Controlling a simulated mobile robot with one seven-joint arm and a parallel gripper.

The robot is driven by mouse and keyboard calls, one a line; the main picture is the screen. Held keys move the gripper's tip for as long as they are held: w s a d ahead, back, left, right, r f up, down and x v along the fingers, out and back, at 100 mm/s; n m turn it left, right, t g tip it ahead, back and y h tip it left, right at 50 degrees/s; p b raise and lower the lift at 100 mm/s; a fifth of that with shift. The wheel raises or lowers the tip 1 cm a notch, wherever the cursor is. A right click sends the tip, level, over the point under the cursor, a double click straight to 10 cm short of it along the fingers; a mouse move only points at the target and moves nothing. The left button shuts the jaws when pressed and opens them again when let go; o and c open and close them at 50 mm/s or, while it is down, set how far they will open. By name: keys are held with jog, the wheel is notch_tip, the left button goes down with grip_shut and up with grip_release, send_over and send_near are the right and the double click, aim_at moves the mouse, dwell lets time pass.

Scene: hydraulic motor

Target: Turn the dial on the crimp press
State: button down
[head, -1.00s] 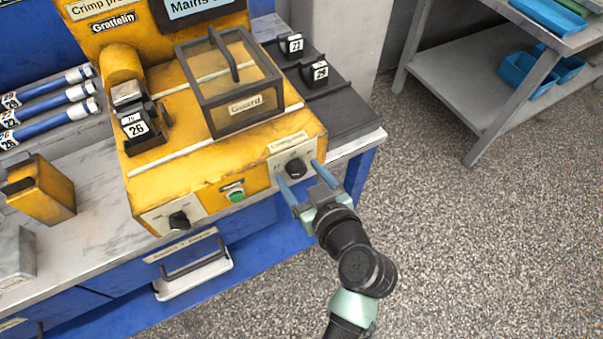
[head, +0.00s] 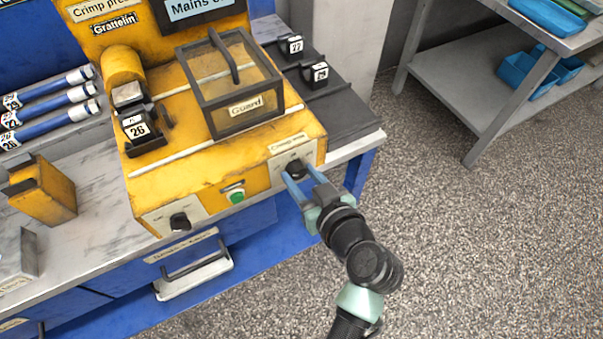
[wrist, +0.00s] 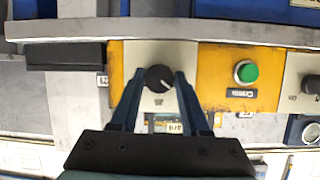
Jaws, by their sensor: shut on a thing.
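The crimp press (head: 240,150) is a yellow machine on the bench. Its front has a black dial (head: 295,170) on a pale plate at the right end, under a label. My gripper (head: 302,178) reaches this dial from the front, with one blue finger on each side. In the wrist view the dial (wrist: 159,78) sits between the fingertips, its white pointer line slanting toward the lower right. My gripper (wrist: 160,80) is shut on the dial.
A second black dial (head: 180,221) is at the left end of the front, with a green button (head: 237,197) between. A mesh guard (head: 228,85) stands on top. A drawer handle (head: 195,265) sticks out below.

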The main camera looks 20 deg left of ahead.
jog(key=m+g+y, duration=0.1)
jog(key=m+g+p, duration=0.1)
jog(key=m, duration=0.1)
jog(key=shift+w+d+m+y, duration=0.1)
jog(key=shift+w+m+y, duration=0.05)
jog(key=shift+m+y, duration=0.2)
jog(key=m+g+y, duration=0.1)
jog(key=m+y, duration=0.1)
jog(key=m, duration=0.1)
jog(key=shift+f+m, duration=0.1)
jog(key=shift+m, duration=0.25)
dwell(0.4)
jog(key=shift+c, duration=1.9)
grip_release()
jog(key=shift+d, duration=0.15)
jog(key=v, duration=1.2)
jog(key=shift+d, duration=0.45)
